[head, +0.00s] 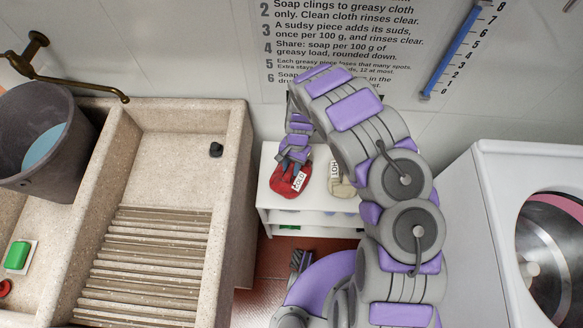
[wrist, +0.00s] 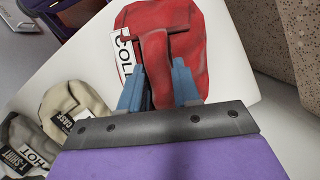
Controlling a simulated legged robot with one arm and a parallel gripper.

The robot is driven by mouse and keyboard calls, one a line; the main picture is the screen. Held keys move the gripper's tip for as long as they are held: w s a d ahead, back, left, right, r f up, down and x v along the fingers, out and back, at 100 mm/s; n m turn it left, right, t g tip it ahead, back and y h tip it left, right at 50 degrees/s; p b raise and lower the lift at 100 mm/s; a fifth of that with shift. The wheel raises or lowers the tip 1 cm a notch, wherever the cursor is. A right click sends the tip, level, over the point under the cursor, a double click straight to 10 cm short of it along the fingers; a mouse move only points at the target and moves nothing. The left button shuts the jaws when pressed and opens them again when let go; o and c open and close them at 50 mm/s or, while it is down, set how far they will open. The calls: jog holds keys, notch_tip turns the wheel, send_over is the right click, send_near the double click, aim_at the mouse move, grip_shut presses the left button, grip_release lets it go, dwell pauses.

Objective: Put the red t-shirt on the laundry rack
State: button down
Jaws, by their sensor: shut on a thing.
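The red t-shirt (head: 285,187) is a folded red bundle with a white tag reading COLD. It lies on the top of a low white shelf unit (head: 268,214), between the stone sink and the washer. My gripper (head: 294,164) points down at it. In the wrist view, the blue fingers of my gripper (wrist: 158,88) are shut on a raised fold of the red t-shirt (wrist: 190,50). The shirt still appears to rest on the white top (wrist: 225,85). I cannot identify a separate laundry rack in these views.
The stone washboard sink (head: 233,150) is at left, with a grey bucket (head: 45,135) under a brass tap. A white front-loading washer (head: 490,215) stands at right.

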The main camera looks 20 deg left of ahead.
jog(key=shift+a+f, duration=0.15)
jog(key=shift+f, duration=0.35)
jog(key=shift+a, duration=0.25)
jog(key=c, duration=1.1)
grip_release()
jog(key=shift+c, duration=0.2)
jog(key=o, duration=0.3)
jog(key=shift+d+r, duration=0.1)
jog(key=shift+d, duration=0.1)
jog(key=shift+o, duration=0.2)
jog(key=shift+r, duration=0.1)
jog(key=p+v, duration=0.3)
jog(key=v, duration=0.8)
jog(key=shift+w+r, duration=0.2)
jog(key=shift+r, duration=0.2)
jog(key=shift+a, duration=0.1)
